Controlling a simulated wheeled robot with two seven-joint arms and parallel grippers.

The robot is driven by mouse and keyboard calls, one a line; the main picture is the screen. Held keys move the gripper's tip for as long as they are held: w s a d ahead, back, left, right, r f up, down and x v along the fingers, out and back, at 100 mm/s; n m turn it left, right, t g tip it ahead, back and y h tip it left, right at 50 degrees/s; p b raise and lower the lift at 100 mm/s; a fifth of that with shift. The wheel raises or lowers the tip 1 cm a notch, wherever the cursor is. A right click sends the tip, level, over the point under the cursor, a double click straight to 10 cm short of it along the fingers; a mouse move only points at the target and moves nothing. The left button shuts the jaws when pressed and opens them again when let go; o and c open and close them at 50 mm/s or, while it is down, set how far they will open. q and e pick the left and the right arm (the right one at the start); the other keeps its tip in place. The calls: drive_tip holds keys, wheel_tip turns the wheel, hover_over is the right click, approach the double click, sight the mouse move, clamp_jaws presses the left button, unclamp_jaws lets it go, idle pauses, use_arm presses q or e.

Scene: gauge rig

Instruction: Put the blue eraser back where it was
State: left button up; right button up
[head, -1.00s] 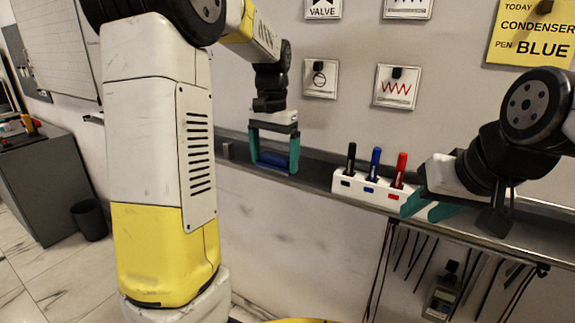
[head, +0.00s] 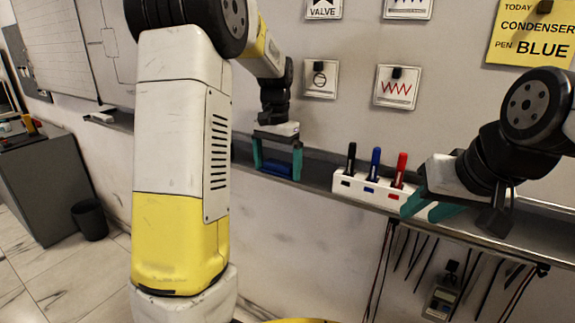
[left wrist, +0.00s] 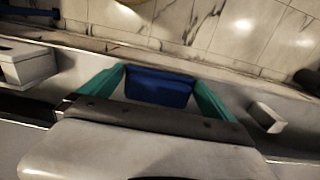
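The blue eraser (head: 277,168) is between the two teal fingers of my left gripper (head: 278,172), at the wall ledge (head: 318,178), left of the marker holder. In the left wrist view, the eraser (left wrist: 160,88) spans the gap between the fingers (left wrist: 160,95) and appears to touch both. Whether its underside rests on the ledge or is just above it I cannot tell. My right gripper (head: 428,207) is open, fingers apart and empty, at the right end of the marker holder.
A white holder (head: 345,187) carries black, blue and red markers. A small pale block (left wrist: 267,117) sits on the ledge in the left wrist view. Cables and a meter (head: 440,300) hang below the ledge. A yellow sign (head: 530,35) reads "PEN BLUE".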

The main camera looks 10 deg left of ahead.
sight(277, 165)
use_arm(q)
drive_tip(key=shift+r, duration=0.15)
wheel_tip(277, 165, up, 12)
drive_tip(key=s+d+f+n+t+h, duration=0.1)
drive_tip(key=s+f+t, duration=0.1)
drive_tip(key=s, duration=1)
drive_tip(key=s+d+f+n+t+h, duration=0.1)
drive_tip(key=s+f+n+t, duration=0.1)
drive_tip(key=s, duration=1)
drive_tip(key=shift+d+f+t, duration=0.15)
drive_tip(key=shift+f+t, duration=0.6)
drive_tip(key=shift+t, duration=0.35)
idle(3.8)
